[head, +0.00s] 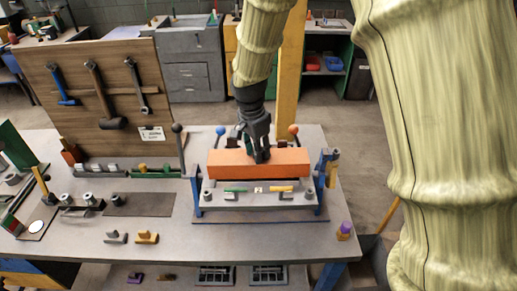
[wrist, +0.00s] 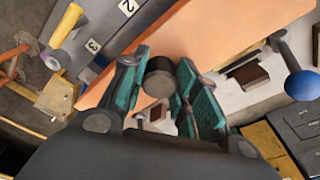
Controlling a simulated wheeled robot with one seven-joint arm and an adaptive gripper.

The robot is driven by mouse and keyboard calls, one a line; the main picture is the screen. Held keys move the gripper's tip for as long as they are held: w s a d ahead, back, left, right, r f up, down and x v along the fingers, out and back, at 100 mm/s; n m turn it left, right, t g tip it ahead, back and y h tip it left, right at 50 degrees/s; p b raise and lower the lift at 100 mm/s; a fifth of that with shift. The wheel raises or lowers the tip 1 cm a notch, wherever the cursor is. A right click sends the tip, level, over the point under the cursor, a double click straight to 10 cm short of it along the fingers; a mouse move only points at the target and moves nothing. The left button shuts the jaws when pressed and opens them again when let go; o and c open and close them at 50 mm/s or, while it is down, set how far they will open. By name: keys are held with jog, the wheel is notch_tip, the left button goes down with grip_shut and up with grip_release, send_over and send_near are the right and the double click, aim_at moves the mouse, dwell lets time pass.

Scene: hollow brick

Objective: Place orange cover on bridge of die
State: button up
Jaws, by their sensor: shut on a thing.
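The orange cover (head: 230,164) is a long bar lying crosswise over the die (head: 262,201), a grey frame with blue end posts. My gripper (head: 260,152) comes down from above at the middle of the cover. In the wrist view, my teal-fingered gripper (wrist: 162,72) is shut around a dark round knob (wrist: 158,80) by the orange cover (wrist: 205,35), which slants across the picture. The cover hides the bridge behind it, and I cannot tell whether it touches the bridge or hangs just above it.
Levers with a blue ball (head: 220,131) and an orange ball (head: 293,129) stand behind the cover. A wooden tool board (head: 120,75) rises at the left. Small blocks (head: 147,237) lie on the grey table (head: 180,260), whose front middle is mostly clear.

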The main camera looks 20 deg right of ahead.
jog(key=shift+w+f, duration=0.1)
jog(key=shift+f, duration=0.4)
jog(key=shift+s+r, duration=0.15)
jog(key=shift+s, duration=0.1)
jog(key=o, duration=1.1)
jog(key=shift+w+f, duration=0.15)
jog(key=shift+f, duration=0.1)
jog(key=shift+r, duration=0.1)
jog(key=r+b, duration=0.1)
jog(key=r, duration=0.3)
jog(key=a+r+b, duration=0.1)
jog(key=r, duration=0.3)
jog(key=r+b, duration=0.1)
jog(key=r, duration=0.3)
jog(key=shift+s+a, duration=0.15)
jog(key=shift+s, duration=0.15)
